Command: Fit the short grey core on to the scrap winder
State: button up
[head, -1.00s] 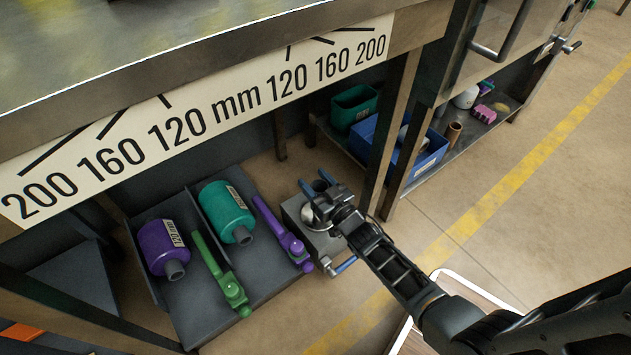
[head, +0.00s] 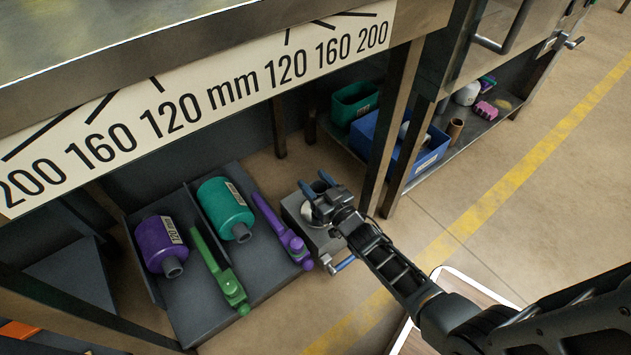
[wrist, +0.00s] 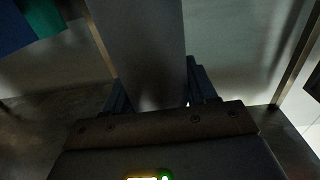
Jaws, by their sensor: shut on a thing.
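My gripper (head: 317,184) has blue fingers and stands over a metal box-like unit (head: 327,243) on the floor, which looks like the scrap winder. The unit has a round pale part on top and a crank with a blue handle (head: 345,263) at its front. In the wrist view, my gripper (wrist: 160,92) is shut on a smooth grey piece, the grey core (wrist: 145,45), which runs up between the fingers. In the head view the fingers and wrist mostly hide the core. I cannot tell whether it sits on the winder's spindle or above it.
A table leg (head: 388,120) stands close right. A blue bin (head: 430,160) lies beyond.

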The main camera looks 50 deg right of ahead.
jog(key=shift+f, duration=0.85)
jog(key=o, duration=1.1)
jog(key=shift+p+v, duration=1.1)
jog(key=shift+v, duration=2.85)
